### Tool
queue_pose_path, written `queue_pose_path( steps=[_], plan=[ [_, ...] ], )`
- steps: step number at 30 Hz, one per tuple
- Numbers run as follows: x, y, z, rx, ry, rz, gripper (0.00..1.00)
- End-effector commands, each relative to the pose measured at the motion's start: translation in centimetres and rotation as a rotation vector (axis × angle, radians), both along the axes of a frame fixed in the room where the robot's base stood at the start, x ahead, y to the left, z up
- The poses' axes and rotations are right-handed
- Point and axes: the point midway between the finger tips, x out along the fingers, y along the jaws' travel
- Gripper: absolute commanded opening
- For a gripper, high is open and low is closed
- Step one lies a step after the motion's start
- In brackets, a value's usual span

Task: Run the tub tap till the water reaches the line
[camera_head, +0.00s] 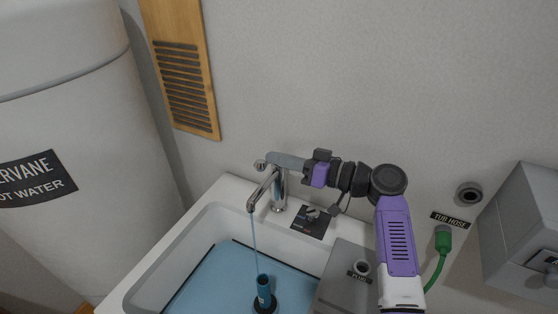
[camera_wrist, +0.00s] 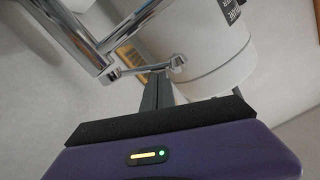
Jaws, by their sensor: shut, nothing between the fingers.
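The chrome tap (camera_head: 279,188) stands at the back of the white tub (camera_head: 198,228). A thin blue stream (camera_head: 254,240) falls from its spout. Blue water (camera_head: 207,277) covers the tub floor, and a dark line (camera_head: 272,258) runs along the walls at about the water's edge; I cannot tell exactly how they compare. A dark blue upright pipe (camera_head: 263,288) stands in the water. My gripper (camera_head: 272,158) is shut and empty at the tap's top, close to the lever. In the wrist view, my fingers (camera_wrist: 157,88) point at the lever's round end (camera_wrist: 178,61); contact is unclear.
A large white water heater (camera_head: 95,150) stands at left. A grey panel (camera_head: 345,270) labelled PLUG, a green hose (camera_head: 441,250) under a TUB HOSE label, and a grey wall box (camera_head: 525,225) are at right. A dark card (camera_head: 312,221) lies beside the tap.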

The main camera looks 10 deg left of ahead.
Motion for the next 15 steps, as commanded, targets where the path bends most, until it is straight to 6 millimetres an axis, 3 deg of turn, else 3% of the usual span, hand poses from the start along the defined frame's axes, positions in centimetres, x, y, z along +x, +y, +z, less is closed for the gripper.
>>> queue_pose_path(
  steps=[3, 15],
  plan=[
    [-0.25, 0.09, -1.24, -0.019, -0.048, 0.0, 0.0],
    [-0.81, 0.28, -1.77, -0.067, -0.181, 0.0, 0.0]
  ],
)
